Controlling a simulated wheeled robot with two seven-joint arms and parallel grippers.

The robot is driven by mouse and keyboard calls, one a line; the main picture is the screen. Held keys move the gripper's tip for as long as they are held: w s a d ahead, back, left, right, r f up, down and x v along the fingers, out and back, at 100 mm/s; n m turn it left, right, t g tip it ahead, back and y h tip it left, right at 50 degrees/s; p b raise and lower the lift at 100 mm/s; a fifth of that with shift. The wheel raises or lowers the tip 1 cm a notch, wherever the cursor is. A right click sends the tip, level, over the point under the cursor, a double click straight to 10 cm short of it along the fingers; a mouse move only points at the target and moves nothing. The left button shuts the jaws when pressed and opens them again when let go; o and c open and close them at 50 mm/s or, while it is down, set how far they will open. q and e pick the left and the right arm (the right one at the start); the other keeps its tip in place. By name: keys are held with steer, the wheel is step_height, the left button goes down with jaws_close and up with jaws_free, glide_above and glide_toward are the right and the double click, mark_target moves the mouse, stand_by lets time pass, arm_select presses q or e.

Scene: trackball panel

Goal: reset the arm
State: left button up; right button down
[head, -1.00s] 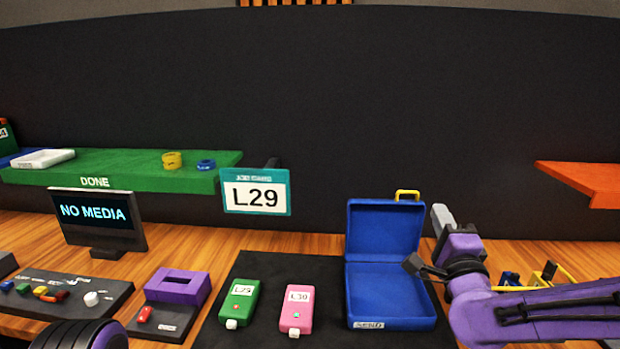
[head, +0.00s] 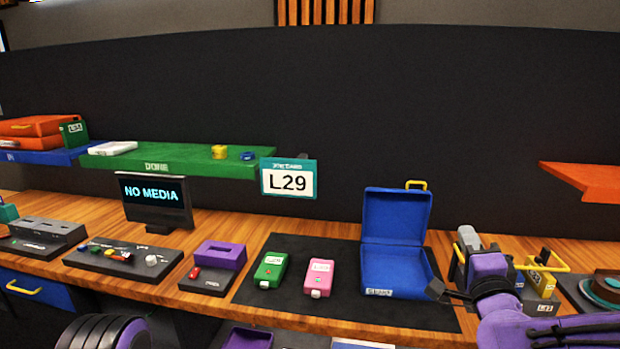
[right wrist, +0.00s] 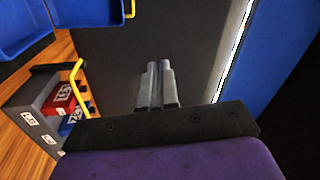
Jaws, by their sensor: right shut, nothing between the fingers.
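My right arm is purple and reaches in from the lower right of the head view. Its right gripper (head: 466,236) is by the right side of the open blue case, above the wooden bench. In the right wrist view the gripper's two grey fingers (right wrist: 158,82) lie together with nothing between them. The fingers point toward the dark back panel. My left gripper is not in view; only a dark ribbed part of mine with purple shows at the lower left of the head view.
The open blue case (head: 398,276) stands on a black mat (head: 330,295) beside a pink device (head: 319,277) and a green device (head: 270,270). A yellow-handled holder (head: 540,285) is close right of the gripper. A green shelf (head: 200,165) and an orange shelf (head: 590,181) hang behind.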

steer(key=s+f+n+g, duration=0.2)
steer(key=s+f+g, duration=0.1)
steer(key=f, duration=0.8)
steer(key=s+f+n+g, duration=0.3)
steer(key=s+f, duration=0.1)
steer(key=f, duration=0.6)
steer(key=s+f+n+g, duration=0.2)
steer(key=s+f+g, duration=0.1)
steer(key=f, duration=0.8)
steer(key=s+f+n+g, duration=0.1)
steer(key=s+f+g, duration=0.3)
steer(key=s+f, duration=0.4)
steer(key=s+f+n+g, duration=0.2)
steer(key=s+f, duration=0.6)
steer(key=s, duration=0.8)
steer(key=shift+s+d+f+g, duration=0.3)
steer(key=shift+s+g, duration=0.05)
steer(key=shift+g, duration=0.65)
